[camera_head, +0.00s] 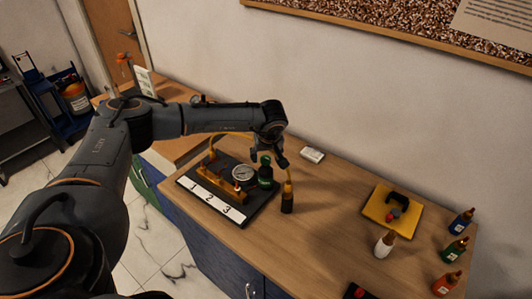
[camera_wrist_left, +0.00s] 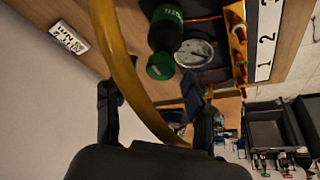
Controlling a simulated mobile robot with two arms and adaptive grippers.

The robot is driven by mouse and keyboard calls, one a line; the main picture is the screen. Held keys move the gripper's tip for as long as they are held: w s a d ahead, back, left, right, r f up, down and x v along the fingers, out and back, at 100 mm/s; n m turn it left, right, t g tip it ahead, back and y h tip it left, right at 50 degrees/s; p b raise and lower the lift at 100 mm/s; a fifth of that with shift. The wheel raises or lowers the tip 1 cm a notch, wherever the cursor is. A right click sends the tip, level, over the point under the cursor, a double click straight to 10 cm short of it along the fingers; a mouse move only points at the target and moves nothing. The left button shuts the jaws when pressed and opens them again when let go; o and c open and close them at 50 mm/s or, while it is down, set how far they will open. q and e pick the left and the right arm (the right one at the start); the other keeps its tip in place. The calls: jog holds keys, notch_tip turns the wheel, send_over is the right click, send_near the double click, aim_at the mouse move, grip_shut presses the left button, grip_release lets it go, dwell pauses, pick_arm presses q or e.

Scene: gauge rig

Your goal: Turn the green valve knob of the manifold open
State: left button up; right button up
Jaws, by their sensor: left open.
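The brass-coloured manifold (camera_head: 222,184) stands on a dark base with a white strip marked 1 2 3 (camera_head: 212,200). It also shows in the left wrist view (camera_wrist_left: 238,45). A round white gauge (camera_head: 243,173) shows in the left wrist view too (camera_wrist_left: 195,52). Beside it is a dark cylinder with green parts (camera_head: 265,174), its green end facing the left wrist camera (camera_wrist_left: 160,66). My left gripper (camera_head: 270,157) is open above the cylinder. In the left wrist view its fingers (camera_wrist_left: 155,98) are apart, with a yellow hose (camera_wrist_left: 126,75) crossing between them.
A small white box (camera_head: 312,155) lies behind. A yellow tray (camera_head: 393,212), a white-bodied bottle (camera_head: 384,246) and several coloured bottles (camera_head: 455,249) are at the right. The tabletop (camera_head: 330,215) between is clear.

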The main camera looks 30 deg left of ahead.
pick_arm(q)
jog(key=shift+w+a+f, duration=0.1)
jog(key=shift+a+f, duration=0.05)
jog(key=shift+f, duration=0.2)
grip_shut()
